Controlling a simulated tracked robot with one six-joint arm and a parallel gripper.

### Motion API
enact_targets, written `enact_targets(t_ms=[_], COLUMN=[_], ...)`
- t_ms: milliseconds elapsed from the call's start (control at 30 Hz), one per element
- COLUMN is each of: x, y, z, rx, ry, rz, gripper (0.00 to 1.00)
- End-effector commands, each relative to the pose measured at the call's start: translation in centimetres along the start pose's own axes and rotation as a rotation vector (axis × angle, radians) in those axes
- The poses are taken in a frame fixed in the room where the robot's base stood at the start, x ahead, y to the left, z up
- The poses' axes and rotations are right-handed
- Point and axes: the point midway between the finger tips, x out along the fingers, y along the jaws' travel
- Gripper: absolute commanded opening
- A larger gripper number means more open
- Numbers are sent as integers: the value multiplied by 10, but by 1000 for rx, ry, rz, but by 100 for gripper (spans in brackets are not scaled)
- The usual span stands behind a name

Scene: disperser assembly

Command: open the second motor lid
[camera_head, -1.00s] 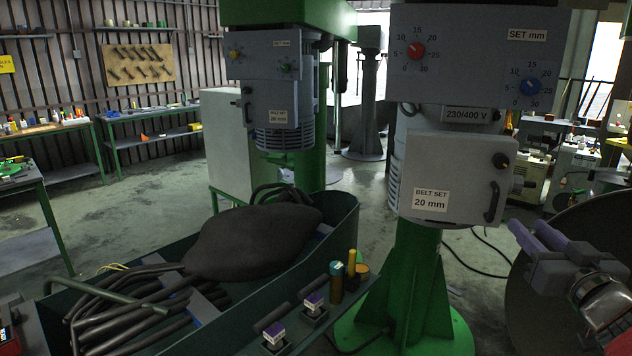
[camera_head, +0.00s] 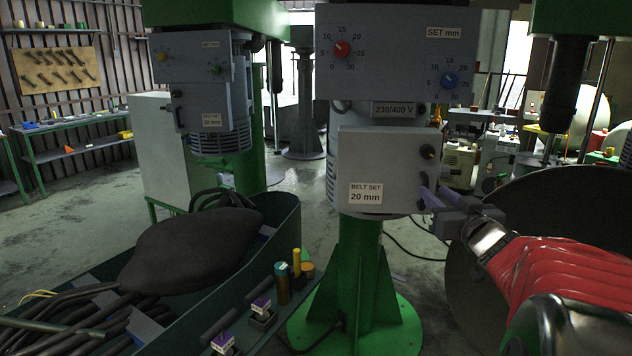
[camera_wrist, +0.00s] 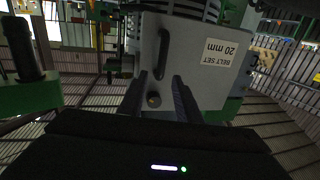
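The nearer machine's grey lid (camera_head: 375,165) carries a "BELT SET 20 mm" label and looks shut. Its dark handle (camera_head: 424,188) is on the right side of its face; in the wrist view the handle (camera_wrist: 163,45) appears with the lid upside down.
A dark green trough (camera_head: 290,215) with a dark sack (camera_head: 190,250) and hoses stands at lower left. Small bottles and purple-topped blocks (camera_head: 260,305) sit on its near ledge. A large dark round vessel (camera_head: 560,205) stands at right. A control panel (camera_head: 395,60) overhangs the lid.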

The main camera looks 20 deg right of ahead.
Motion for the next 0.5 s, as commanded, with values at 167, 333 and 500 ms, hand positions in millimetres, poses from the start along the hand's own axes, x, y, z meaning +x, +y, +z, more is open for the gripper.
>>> enact_targets(t_ms=[167, 333, 500], x=[25, 40, 44], y=[-1, -1, -2], z=[1, 1, 0], rx=[0, 0, -1], ry=[-1, -1, 1], rz=[-3, -3, -3], gripper=[31, 31, 31])
